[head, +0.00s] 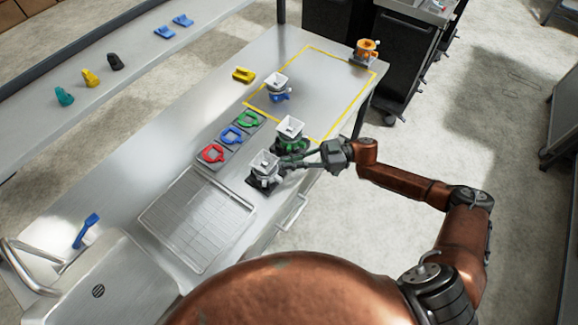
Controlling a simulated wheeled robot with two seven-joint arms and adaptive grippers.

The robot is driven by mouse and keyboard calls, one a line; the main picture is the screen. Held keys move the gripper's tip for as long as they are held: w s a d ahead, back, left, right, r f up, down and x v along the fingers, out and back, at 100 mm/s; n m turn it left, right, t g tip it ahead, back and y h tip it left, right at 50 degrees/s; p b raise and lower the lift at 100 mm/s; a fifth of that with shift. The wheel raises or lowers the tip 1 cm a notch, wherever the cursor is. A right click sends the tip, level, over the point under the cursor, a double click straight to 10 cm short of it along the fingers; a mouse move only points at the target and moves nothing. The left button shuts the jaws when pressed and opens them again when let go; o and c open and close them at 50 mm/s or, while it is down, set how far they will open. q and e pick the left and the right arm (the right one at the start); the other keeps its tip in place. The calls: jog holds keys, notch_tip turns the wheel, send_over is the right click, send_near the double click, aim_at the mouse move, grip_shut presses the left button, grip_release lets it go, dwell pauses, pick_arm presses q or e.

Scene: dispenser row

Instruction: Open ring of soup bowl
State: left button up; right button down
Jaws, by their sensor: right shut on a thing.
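My right gripper (288,162) reaches in from the right, and its fingers are at the right side of the nearest dispenser (263,163). This dispenser has a white square hopper on a dark base. The gripper appears shut on a small grey part low on it, probably its ring handle; the fingers hide most of that part. A second white-hopper dispenser (290,128) with a green ring (293,146) stands just behind the fingers. I cannot tell which of these is the soup bowl. My left gripper is not in view.
Red (211,154), blue (231,135) and green (249,119) rings lie in a tray on the left. A blue-ringed dispenser (277,85) stands inside the yellow outline (348,106), and an orange one (366,50) at its far corner. A wire rack (197,220) lies nearer.

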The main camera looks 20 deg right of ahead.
jog(key=shift+w+g+b, duration=0.2)
jog(key=shift+g+b, duration=0.1)
jog(key=shift+n, duration=0.3)
dwell(0.3)
jog(key=c, duration=2)
grip_release()
jog(key=shift+d, duration=0.1)
jog(key=d, duration=1.1)
jog(key=shift+s+d, duration=0.3)
jog(key=shift+d, duration=0.1)
